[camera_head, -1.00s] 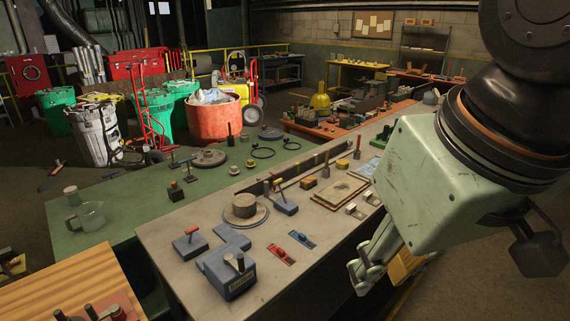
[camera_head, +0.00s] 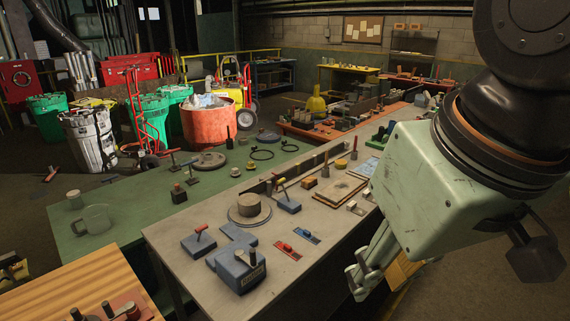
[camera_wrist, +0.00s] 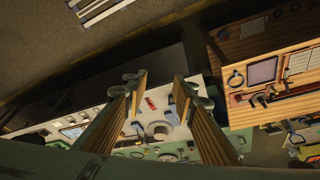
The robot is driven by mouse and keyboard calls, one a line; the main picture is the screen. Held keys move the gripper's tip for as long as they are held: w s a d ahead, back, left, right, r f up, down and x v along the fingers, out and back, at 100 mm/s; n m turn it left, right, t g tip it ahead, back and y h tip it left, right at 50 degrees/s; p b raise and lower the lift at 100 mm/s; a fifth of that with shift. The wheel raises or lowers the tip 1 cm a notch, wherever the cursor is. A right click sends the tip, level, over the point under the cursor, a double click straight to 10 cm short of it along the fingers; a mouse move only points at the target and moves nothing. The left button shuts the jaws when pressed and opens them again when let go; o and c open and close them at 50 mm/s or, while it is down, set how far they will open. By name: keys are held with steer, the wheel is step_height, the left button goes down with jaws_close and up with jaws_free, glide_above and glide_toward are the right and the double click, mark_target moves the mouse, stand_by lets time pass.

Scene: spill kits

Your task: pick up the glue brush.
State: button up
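I cannot pick out the glue brush for certain; the small tools are too small to tell apart. A dark upright handled tool (camera_head: 229,138) stands on the green bench top (camera_head: 130,205). My gripper (camera_head: 362,283) hangs at the right, beside the front edge of the grey bench and apart from these tools. In the wrist view my gripper (camera_wrist: 158,80) has its two wood-coloured fingers spread, with nothing between them.
A blue block (camera_head: 238,268), a round grey piece on a disc (camera_head: 248,207) and flat boards (camera_head: 340,188) crowd the grey bench. A glass jug (camera_head: 95,219) stands on the green bench. A wooden bench (camera_head: 70,285) is at lower left. The floor at lower right is clear.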

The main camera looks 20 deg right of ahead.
steer(key=shift+w, duration=0.1)
